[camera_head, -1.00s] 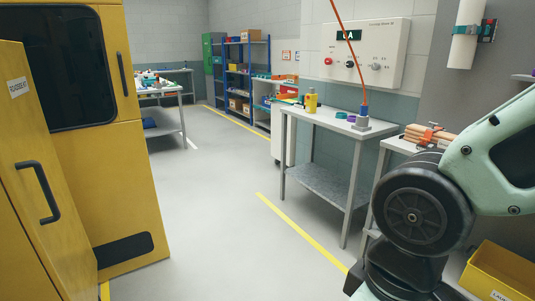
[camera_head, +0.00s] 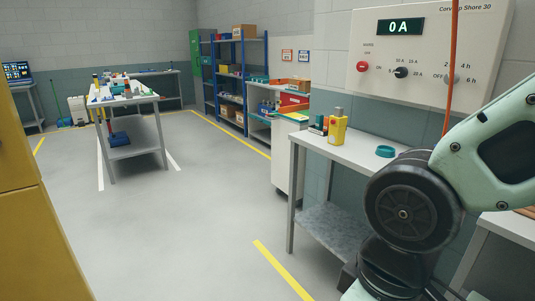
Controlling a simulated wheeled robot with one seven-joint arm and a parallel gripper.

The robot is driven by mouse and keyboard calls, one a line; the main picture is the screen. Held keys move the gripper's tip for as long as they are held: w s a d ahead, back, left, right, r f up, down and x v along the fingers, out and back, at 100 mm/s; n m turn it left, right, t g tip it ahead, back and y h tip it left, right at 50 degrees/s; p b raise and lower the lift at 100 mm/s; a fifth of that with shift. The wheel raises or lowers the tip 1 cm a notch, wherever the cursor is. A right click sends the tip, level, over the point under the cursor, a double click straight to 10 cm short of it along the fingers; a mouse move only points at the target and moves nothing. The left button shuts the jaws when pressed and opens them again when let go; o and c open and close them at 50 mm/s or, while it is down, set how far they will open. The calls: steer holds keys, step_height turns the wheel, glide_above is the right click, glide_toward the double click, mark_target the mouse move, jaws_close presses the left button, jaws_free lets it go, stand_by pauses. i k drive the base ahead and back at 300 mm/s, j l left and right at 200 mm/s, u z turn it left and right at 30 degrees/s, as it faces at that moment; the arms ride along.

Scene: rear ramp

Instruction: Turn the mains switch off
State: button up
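A white wall panel (camera_head: 478,100) headed "Corvup Shore 30" hangs on the right wall above a bench. Its green display (camera_head: 400,27) reads "0 A". A red round control (camera_head: 362,67) with small lettering above it and "ON" beside it sits at the panel's left; the lettering is too small to be sure it names the mains. A black knob (camera_head: 401,72) has an amp scale around it. My arm shows at right; my gripper is outside the picture.
A grey bench (camera_head: 340,152) below the panel holds a yellow box-like item (camera_head: 338,128) and a teal ring (camera_head: 385,151). A yellow cabinet (camera_head: 35,230) stands at left. The floor between is clear. A worktable (camera_head: 125,100) and blue shelves (camera_head: 265,70) stand farther back.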

mark_target(362, 66)
steer(key=i+z, duration=0.1)
steer(key=i, duration=0.6)
steer(key=i+j+z, duration=0.1)
steer(key=i, duration=0.55)
steer(key=i+j+z, duration=0.1)
steer(key=i, duration=0.6)
steer(key=j, duration=0.1)
